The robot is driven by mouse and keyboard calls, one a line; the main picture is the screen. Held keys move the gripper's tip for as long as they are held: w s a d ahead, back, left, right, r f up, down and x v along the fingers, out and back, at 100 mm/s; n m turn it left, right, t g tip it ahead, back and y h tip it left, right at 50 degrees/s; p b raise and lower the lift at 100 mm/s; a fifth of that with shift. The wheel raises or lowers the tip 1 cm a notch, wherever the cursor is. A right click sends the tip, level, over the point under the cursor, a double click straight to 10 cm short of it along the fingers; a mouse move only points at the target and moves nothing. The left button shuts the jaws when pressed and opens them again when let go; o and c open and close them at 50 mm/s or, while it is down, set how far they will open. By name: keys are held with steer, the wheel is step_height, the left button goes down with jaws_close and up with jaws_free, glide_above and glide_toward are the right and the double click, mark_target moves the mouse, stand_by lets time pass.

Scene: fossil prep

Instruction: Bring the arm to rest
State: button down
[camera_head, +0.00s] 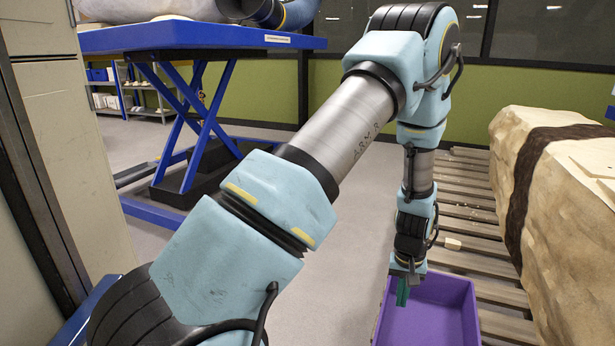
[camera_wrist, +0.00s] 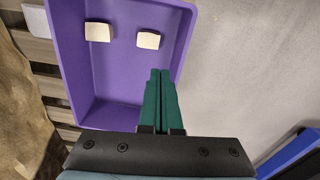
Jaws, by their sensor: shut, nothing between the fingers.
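My arm reaches across the head view, bends at the elbow and hangs down at the right. The fingertips overlap the side of the purple bin (camera_wrist: 113,113) in that view. Two pale blocks, one at the left (camera_wrist: 98,32) and one at the right (camera_wrist: 148,40), lie inside the bin, apart from my fingers.
A wooden pallet (camera_head: 466,215) carries a large plaster-coloured block (camera_head: 570,225) with a dark band at the right. A blue lift table (camera_head: 200,38) stands at the back left. A beige cabinet (camera_head: 60,130) is close on the left. Grey floor (camera_head: 330,230) is clear between them.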

steer(key=w+a+r+n, duration=0.1)
steer(key=w+a+r, duration=0.2)
steer(key=a+r, duration=0.55)
steer(key=s+a+r+n, duration=0.1)
steer(key=s+a+r, duration=0.1)
steer(key=a+r, duration=0.45)
steer(key=s+a+r+t, duration=0.1)
steer(key=s+a+r, duration=0.2)
steer(key=a, duration=0.6)
steer(key=s+a+r+n, duration=0.15)
steer(key=a+r, duration=0.25)
steer(key=a, duration=0.4)
step_height(320, 180, up, 32)
steer(key=p, duration=3.2)
steer(key=shift+s+d+r+m, duration=0.2)
steer(key=shift+s+d+m, duration=0.15)
steer(key=shift+s, duration=0.05)
